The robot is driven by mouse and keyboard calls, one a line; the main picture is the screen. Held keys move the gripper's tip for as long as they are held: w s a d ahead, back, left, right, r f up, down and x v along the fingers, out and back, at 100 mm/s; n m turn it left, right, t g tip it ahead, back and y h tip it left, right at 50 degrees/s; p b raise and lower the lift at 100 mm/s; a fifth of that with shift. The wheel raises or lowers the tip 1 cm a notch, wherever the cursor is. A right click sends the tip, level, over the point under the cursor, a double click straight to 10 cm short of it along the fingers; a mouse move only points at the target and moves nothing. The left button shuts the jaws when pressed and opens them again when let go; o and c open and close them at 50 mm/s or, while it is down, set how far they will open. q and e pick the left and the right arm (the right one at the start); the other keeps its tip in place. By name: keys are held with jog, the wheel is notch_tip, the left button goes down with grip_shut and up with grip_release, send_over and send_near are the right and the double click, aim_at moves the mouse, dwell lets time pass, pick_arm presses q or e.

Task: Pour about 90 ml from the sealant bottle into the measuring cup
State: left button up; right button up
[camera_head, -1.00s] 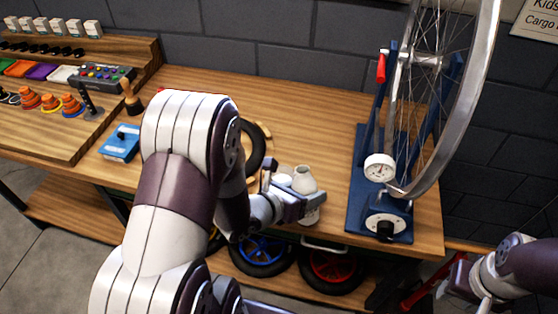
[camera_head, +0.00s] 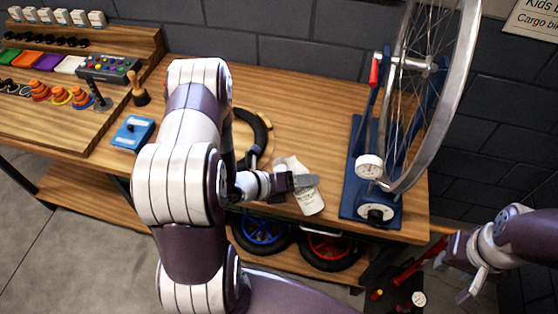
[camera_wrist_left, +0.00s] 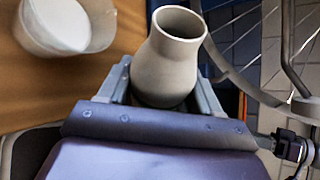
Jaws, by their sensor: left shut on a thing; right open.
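The white sealant bottle (camera_head: 311,202) is in my left gripper (camera_head: 306,181). It leans with its top toward the left in the head view. In the left wrist view the bottle (camera_wrist_left: 168,60) sits between the fingers, its mouth open and uncapped. The measuring cup (camera_wrist_left: 48,45), pale and translucent, stands on the bench to the left of the bottle, apart from it in that view. Its inside looks white; I cannot tell a level. In the head view the cup is mostly hidden behind the gripper and bottle. My right gripper (camera_head: 468,285) is open and empty, off the bench's right side.
A blue wheel stand (camera_head: 355,200) with a wheel and dial gauge is close to the right of the bottle. A black tyre piece (camera_head: 258,130) lies behind my left arm. A blue box (camera_head: 132,132) sits further left. The bench's back middle is clear.

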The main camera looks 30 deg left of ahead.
aim_at(298, 171)
pick_arm(q)
jog(key=shift+r+p, duration=0.5)
jog(key=shift+p, duration=0.3)
jog(key=shift+s+d+r+n+h+p, duration=0.15)
jog(key=shift+r+n+h+p, duration=0.5)
jog(key=shift+n+h+p, duration=0.35)
jog(key=shift+w+a+r+n+g, duration=0.2)
jog(key=shift+a+r+n+g, duration=0.15)
jog(key=shift+n, duration=0.25)
jog(key=shift+w+a+r+n+h+p, duration=0.1)
jog(key=shift+a+r+n+h+p, duration=0.1)
jog(key=shift+r+n+h, duration=0.45)
jog(key=shift+w+a+r+n+h+p, duration=0.15)
jog(key=shift+r+n+h, duration=0.35)
jog(key=shift+n, duration=0.25)
jog(key=shift+s, duration=0.1)
